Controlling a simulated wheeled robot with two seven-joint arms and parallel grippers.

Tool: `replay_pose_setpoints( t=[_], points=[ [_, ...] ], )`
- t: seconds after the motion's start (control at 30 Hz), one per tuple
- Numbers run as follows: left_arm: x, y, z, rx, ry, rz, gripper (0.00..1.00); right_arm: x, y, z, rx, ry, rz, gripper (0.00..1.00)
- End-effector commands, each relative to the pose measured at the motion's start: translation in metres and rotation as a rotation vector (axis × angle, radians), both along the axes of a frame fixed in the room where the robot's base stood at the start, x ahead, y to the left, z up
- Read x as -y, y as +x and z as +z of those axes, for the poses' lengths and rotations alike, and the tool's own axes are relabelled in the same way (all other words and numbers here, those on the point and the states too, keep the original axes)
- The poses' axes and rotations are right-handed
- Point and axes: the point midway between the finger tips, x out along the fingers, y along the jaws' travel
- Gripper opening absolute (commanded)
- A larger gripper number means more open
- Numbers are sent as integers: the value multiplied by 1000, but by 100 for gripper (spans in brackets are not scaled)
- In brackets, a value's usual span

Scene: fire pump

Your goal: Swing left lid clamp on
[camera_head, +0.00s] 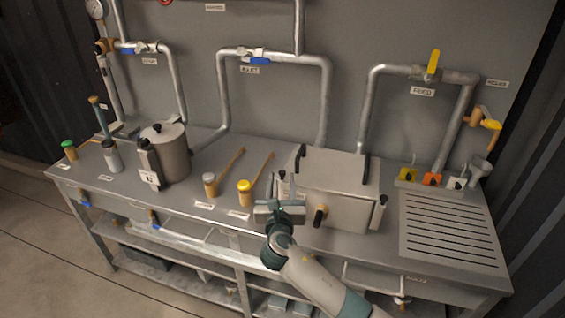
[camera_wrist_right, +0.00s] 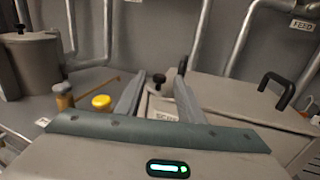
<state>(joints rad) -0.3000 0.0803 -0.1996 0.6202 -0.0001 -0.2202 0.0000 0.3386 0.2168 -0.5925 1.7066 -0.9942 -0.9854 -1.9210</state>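A grey metal box with a closed flat lid (camera_head: 330,172) stands on the bench, with two black handles on top; its lid also shows in the right wrist view (camera_wrist_right: 245,98). The left lid clamp (camera_head: 282,178) is a small light post with a black knob at the box's left front edge; it also shows in the right wrist view (camera_wrist_right: 158,80). My right gripper (camera_head: 281,192) is open at this clamp. In the wrist view its fingers (camera_wrist_right: 160,76) stand apart, one on each side of the clamp; contact cannot be told. The right lid clamp (camera_head: 380,206) stands at the right side. My left gripper is out of view.
Left of the box lie a yellow-capped tool (camera_head: 245,190) and a grey-capped tool (camera_head: 211,186) with wooden handles. Further left stands a metal pot (camera_head: 172,158). A slotted drain plate (camera_head: 450,232) to the right is clear. Pipes run along the wall behind.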

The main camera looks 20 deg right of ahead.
Motion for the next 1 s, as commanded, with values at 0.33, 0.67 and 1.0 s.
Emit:
replay_pose_setpoints(
  t=[0.33, 0.67, 1.0],
  points=[
    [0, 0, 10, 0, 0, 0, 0, 19, 56, 1, 0, 0, -1, 35],
    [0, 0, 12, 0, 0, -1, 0, 25, 76, 0, 0, 1, 0, 35],
    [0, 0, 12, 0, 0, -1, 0, 25, 77, 0, 0, 1, 0, 21]
  ],
)
